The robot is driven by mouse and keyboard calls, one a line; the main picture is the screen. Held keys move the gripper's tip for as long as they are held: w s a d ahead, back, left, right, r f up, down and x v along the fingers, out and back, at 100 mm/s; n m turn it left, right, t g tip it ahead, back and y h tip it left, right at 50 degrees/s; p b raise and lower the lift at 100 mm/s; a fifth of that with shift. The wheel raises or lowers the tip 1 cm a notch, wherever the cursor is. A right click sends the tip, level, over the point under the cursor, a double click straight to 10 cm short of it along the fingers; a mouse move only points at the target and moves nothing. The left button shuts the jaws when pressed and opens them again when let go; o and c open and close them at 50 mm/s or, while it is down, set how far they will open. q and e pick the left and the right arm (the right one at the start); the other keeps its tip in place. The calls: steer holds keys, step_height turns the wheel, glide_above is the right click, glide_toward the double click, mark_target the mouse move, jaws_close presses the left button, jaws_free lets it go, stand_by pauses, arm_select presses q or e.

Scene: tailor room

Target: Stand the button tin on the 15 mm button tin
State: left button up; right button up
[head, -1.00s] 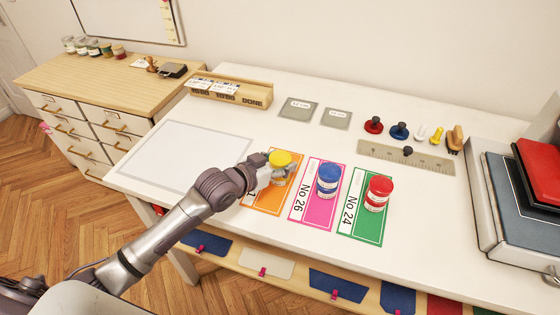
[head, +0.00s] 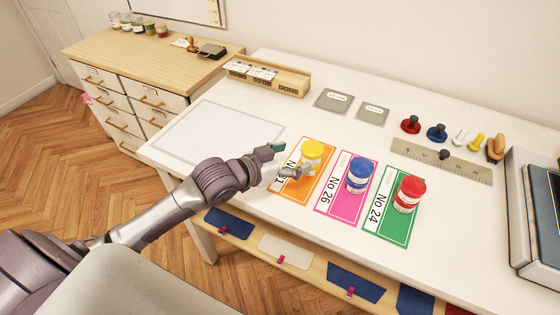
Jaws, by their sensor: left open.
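A yellow-lidded tin (head: 311,155) stands upright on the orange card. A blue tin (head: 359,176) stands on the pink card marked No 26. A red tin (head: 408,194) stands on the green card marked No 24. The tins have pale label bands whose print is too small to read, so I cannot tell which is the 15 mm one. My left gripper (head: 285,160) is open, just left of the yellow tin, its fingers pointing at it. One finger overlaps the tin's lower left in the picture; contact cannot be told. My right gripper is out of view.
Two grey plates (head: 333,101) lie behind the cards. Stamps or knobs (head: 437,132) and a metal ruler (head: 440,161) lie to the right. A wooden box (head: 290,80) stands at the back left. The pale outlined mat (head: 210,135) is empty.

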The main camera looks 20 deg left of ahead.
arm_select(q)
steer(key=shift+v, duration=2.3)
